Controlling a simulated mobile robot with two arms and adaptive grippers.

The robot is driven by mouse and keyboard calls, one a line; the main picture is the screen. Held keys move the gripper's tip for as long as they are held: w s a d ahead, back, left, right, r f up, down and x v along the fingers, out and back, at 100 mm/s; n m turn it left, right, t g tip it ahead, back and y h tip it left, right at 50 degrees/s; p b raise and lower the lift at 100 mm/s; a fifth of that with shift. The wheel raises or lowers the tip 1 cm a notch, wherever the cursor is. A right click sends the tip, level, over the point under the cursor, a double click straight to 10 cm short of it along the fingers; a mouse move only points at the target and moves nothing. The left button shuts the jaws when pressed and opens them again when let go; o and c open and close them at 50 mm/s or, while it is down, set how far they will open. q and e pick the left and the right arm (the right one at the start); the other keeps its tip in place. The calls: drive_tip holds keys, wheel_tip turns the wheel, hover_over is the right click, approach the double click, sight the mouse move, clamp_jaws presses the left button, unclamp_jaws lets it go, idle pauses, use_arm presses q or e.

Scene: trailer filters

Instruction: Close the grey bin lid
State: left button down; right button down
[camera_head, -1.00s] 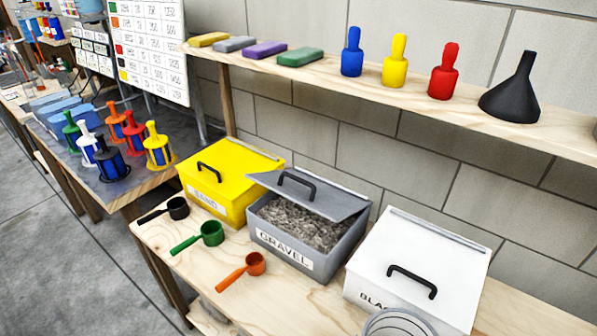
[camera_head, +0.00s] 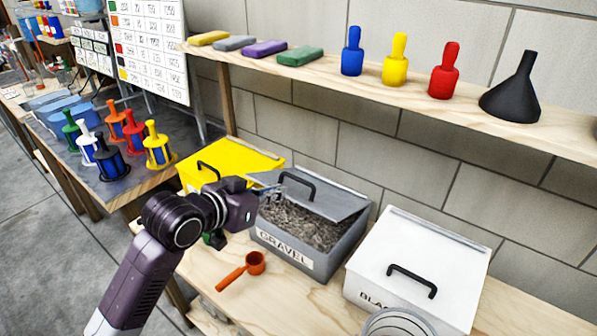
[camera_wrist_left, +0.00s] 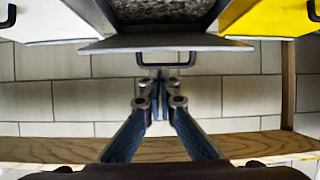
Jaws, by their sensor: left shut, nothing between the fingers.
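The grey bin (camera_head: 308,243), labelled GRAVEL, stands on the wooden bench between the yellow and white bins. Its grey lid (camera_head: 335,201) is partly open, tilted up and back, with a black handle on top; gravel shows below it. My left gripper (camera_head: 271,192) is shut and empty at the lid's left side, near the handle. In the left wrist view the shut fingertips (camera_wrist_left: 158,80) are close to the handle (camera_wrist_left: 165,63) and the lid's edge (camera_wrist_left: 165,42); I cannot tell whether they touch. My right gripper is not in view.
The yellow bin (camera_head: 245,160) and the white bin (camera_head: 425,255) flank the grey one, both closed. An orange scoop (camera_head: 243,270) lies in front. A shelf (camera_head: 400,88) with bottles, sponges and a black funnel (camera_head: 514,92) runs above.

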use_arm(q)
wheel_tip(320, 180, up, 6)
drive_tip(key=w+h, duration=0.1)
drive_tip(key=w, duration=0.2)
drive_tip(key=p, duration=0.2)
hover_over(299, 180)
drive_tip(key=w+d, duration=0.2)
wheel_tip(299, 180, down, 4)
drive_tip(key=shift+s+a+f+m+t+p, duration=0.3)
drive_tip(key=shift+s+a+f+p, duration=0.15)
drive_tip(key=shift+s+a+f, duration=0.65)
drive_tip(key=shift+a+f, duration=0.05)
drive_tip(key=shift+f, duration=0.15)
drive_tip(key=shift+d+f, duration=0.1)
